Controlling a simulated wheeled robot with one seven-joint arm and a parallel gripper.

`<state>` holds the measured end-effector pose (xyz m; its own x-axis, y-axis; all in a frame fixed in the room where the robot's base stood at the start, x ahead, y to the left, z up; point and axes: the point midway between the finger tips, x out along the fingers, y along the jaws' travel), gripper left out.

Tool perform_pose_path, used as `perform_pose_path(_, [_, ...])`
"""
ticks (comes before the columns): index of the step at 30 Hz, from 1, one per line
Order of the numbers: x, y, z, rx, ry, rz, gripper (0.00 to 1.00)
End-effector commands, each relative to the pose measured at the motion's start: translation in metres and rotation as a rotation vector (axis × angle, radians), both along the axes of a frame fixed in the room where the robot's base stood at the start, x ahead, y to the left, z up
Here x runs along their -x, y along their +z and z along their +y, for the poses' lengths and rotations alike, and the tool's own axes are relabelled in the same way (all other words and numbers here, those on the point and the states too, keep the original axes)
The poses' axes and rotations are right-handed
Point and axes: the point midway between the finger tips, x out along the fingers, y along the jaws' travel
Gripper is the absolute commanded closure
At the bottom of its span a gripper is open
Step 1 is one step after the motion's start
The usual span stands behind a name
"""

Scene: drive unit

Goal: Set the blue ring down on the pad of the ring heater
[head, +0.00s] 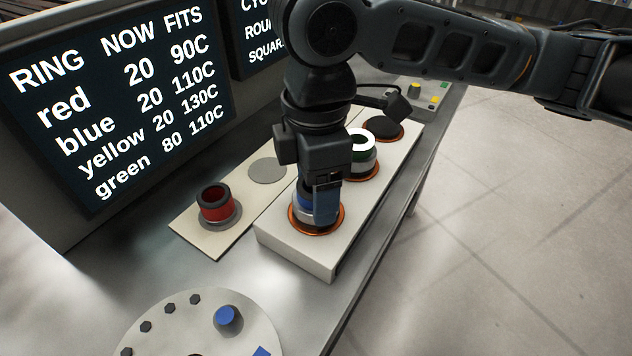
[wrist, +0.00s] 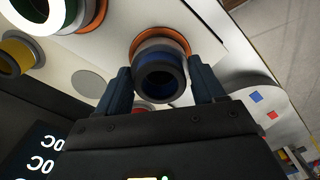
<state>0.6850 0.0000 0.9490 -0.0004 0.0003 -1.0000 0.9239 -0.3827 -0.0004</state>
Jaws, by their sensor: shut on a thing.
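The blue ring (head: 303,203) is between the fingers of my gripper (head: 320,208), over the near pad of the ring heater (head: 290,249). In the wrist view the blue ring (wrist: 160,78) sits between both fingers of my gripper (wrist: 163,88), which is shut on it. The orange-edged pad (wrist: 180,38) shows just beyond it. The ring looks upright and at or very close to the pad; I cannot tell if it touches. My gripper hides part of the ring and pad in the head view.
A green ring (head: 361,158) stands on the heater's middle pad; the far dark pad (head: 383,129) is bare. A red ring (head: 215,204) stands on a board at the left, near an empty grey spot (head: 267,171). A yellow ring (wrist: 17,54) shows in the wrist view.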

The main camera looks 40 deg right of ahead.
Motion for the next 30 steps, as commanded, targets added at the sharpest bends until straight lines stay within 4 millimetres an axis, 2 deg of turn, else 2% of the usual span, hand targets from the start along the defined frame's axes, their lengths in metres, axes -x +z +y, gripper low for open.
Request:
perform_pose_path(2, [0.000, 0.000, 0.000, -0.001, 0.000, 0.000, 0.80])
perform_pose_path(3, [0.000, 0.000, 0.000, -0.001, 0.000, -0.001, 0.31])
perform_pose_path(12, [0.000, 0.000, 0.000, 0.000, 0.000, 0.000, 0.02])
perform_pose_path(22, [0.000, 0.005, 0.000, 0.000, 0.001, -0.001, 0.02])
perform_pose_path(30, [-0.001, 0.047, 0.000, 0.000, 0.001, -0.003, 0.02])
